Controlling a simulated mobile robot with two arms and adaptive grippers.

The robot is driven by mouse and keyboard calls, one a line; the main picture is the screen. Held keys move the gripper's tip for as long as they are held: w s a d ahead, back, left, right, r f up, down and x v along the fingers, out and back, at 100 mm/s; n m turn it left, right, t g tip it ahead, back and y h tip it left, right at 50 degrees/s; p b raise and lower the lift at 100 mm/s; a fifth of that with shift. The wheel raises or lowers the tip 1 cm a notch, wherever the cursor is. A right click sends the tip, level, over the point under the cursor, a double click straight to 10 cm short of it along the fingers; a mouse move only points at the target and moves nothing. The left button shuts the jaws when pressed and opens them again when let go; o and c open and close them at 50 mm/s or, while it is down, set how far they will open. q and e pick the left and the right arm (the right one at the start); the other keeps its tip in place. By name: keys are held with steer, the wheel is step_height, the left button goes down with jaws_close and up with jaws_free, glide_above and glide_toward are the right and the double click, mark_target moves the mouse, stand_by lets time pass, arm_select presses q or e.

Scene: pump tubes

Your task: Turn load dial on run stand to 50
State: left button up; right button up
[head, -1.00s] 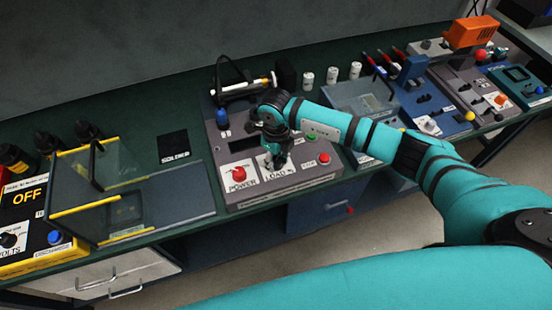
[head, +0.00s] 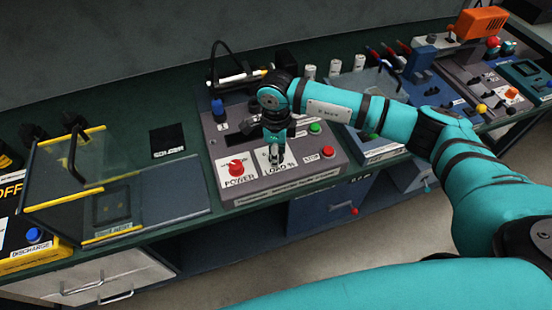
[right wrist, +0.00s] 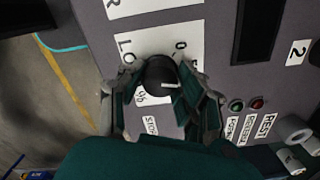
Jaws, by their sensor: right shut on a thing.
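The run stand (head: 322,169) is a grey console with a sloped front in the middle of the head view. Its load dial is a round black knob (right wrist: 160,72) on a white "LOAD %" label (head: 284,168). My right gripper (head: 274,160) points down at this dial and mostly hides it in the head view. In the right wrist view the fingers (right wrist: 158,92) are shut around the dial, one on each side. A short white mark shows on the knob, pointing right in that view. The scale is mostly covered, so I cannot read the setting.
A red power knob (head: 236,168) sits just left of the load dial. A red stop button (head: 327,152) and green button (head: 315,128) are to its right. A clear-lidded box (head: 75,180) stands left, and another unit (head: 375,145) stands right.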

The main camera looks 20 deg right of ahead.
steer(key=shift+n+b, duration=1.4)
steer(key=shift+b, duration=0.1)
steer(key=o, duration=1.1)
steer(key=shift+o, duration=0.2)
step_height(320, 180, up, 12)
